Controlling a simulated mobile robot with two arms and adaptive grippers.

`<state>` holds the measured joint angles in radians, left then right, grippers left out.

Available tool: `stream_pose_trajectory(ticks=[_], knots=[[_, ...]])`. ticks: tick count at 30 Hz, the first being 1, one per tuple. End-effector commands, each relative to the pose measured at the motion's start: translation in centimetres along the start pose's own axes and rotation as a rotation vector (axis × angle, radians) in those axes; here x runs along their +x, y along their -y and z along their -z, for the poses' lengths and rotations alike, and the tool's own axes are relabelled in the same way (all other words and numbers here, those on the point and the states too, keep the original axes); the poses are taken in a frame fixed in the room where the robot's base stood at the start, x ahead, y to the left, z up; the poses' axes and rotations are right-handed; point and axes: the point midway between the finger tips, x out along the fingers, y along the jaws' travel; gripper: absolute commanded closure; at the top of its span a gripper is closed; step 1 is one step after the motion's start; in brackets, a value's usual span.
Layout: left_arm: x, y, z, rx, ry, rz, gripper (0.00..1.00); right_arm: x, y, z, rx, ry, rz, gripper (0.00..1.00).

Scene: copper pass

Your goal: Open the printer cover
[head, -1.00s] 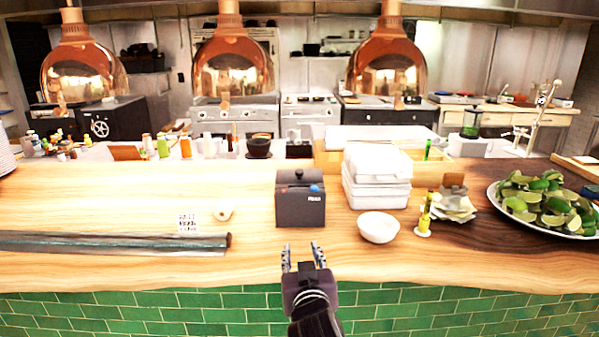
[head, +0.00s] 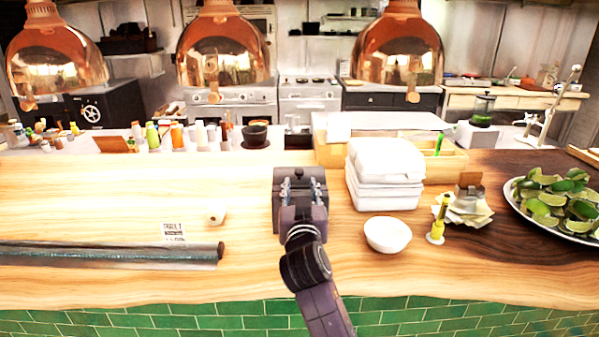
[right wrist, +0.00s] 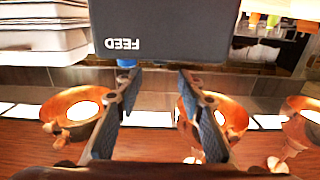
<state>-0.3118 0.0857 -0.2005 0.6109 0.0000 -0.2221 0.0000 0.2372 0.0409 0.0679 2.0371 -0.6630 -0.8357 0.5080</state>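The printer (head: 300,173) is a small dark grey box on the wooden counter, partly hidden by my right gripper in the head view. Its cover looks closed. In the right wrist view, the printer (right wrist: 165,30) fills the top middle, upside down, with "FEED" lettering. A blue button (right wrist: 126,62) shows at its edge, close to one fingertip. My right gripper (head: 300,192) is in front of the printer in the head view. Its two fingers (right wrist: 160,75) are spread with nothing between them, tips close to the printer; I cannot tell whether they touch it. My left gripper is not in view.
White stacked boxes (head: 385,175) stand right of the printer. A white bowl (head: 387,235), a small yellow bottle (head: 438,222) and a lime plate (head: 514,205) are farther right. A dark wrapped roll (head: 110,252) lies left. Copper lamps (head: 222,50) hang behind.

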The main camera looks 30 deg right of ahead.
Motion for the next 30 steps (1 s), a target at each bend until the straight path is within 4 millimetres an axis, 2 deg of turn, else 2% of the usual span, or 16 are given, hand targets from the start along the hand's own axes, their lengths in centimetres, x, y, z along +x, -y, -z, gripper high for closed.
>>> stream_pose_trajectory(ticks=[1,5,10,14,24,30], knots=[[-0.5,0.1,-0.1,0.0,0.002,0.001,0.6,1.1,0.0,0.2,-0.003,0.001,-0.001,0.65],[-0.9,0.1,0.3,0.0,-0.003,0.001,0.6,3.2,-0.1,0.2,-0.002,0.0,-0.001,0.65],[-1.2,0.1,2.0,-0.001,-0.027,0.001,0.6,5.1,0.0,0.1,-0.001,0.001,0.0,0.65],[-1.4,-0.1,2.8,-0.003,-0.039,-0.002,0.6,5.9,0.0,0.0,0.0,0.001,-0.001,0.65],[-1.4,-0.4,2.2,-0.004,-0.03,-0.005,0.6,6.1,0.0,0.0,0.001,0.001,0.0,0.65],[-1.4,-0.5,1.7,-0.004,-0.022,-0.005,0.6,6.1,0.0,-0.1,0.0,0.001,0.0,0.87]])
